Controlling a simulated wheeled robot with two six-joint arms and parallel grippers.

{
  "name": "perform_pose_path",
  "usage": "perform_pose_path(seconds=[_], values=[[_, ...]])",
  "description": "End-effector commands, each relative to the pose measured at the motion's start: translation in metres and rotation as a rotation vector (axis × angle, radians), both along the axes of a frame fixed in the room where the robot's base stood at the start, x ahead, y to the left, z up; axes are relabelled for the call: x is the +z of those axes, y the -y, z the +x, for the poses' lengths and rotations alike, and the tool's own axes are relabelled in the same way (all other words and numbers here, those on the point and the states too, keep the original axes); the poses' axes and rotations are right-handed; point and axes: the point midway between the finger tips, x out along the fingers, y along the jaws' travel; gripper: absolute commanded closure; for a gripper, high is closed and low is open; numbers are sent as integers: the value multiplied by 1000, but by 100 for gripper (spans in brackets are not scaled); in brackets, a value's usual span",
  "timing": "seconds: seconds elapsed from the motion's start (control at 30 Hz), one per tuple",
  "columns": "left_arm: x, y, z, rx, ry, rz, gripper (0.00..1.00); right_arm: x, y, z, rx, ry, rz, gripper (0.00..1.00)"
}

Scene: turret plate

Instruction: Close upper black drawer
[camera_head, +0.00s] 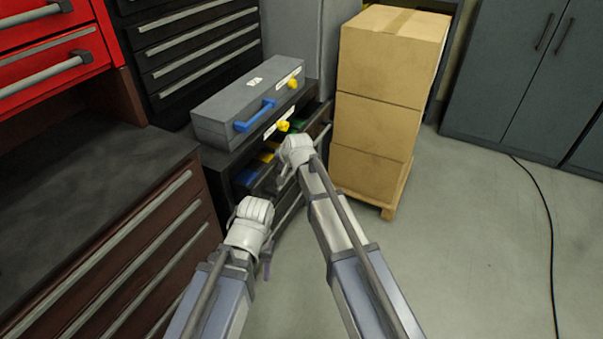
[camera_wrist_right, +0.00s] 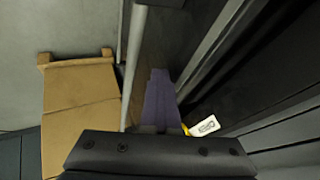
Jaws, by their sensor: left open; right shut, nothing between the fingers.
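The upper black drawer (camera_head: 318,133) stands pulled out from the low black cabinet (camera_head: 222,180) in the head view. Blue, yellow and green bins (camera_head: 247,176) show inside it. My right gripper (camera_head: 284,174) is at the drawer's front, partly hiding it. In the right wrist view its purple fingers (camera_wrist_right: 160,100) are shut and empty, close to a long pale rail (camera_wrist_right: 134,60). I cannot tell whether they touch the drawer. My left gripper (camera_head: 266,262) is open and empty, lower and nearer, in front of the cabinet and apart from it.
A grey toolbox (camera_head: 225,108) with a blue handle lies on the cabinet. Stacked cardboard boxes (camera_head: 378,115) on a pallet stand close at the right. A brown drawer bench (camera_head: 110,265) is at the left. Floor (camera_head: 480,230) is clear at the right, apart from a cable (camera_head: 551,240).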

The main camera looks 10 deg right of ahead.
Motion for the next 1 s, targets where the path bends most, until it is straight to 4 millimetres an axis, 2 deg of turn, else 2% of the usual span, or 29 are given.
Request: perform_pose_path(seconds=[0.03,0.2,0.4,1.0], values=[[0,0,0,0,0,0,45,0,-12,11,4,2,-1,100],[0,0,0,0,0,0,45,0,-37,27,2,1,0,100],[0,0,0,0,0,0,45,0,-55,38,1,2,0,100],[0,0,0,0,0,0,45,1,-66,45,2,5,5,100]])
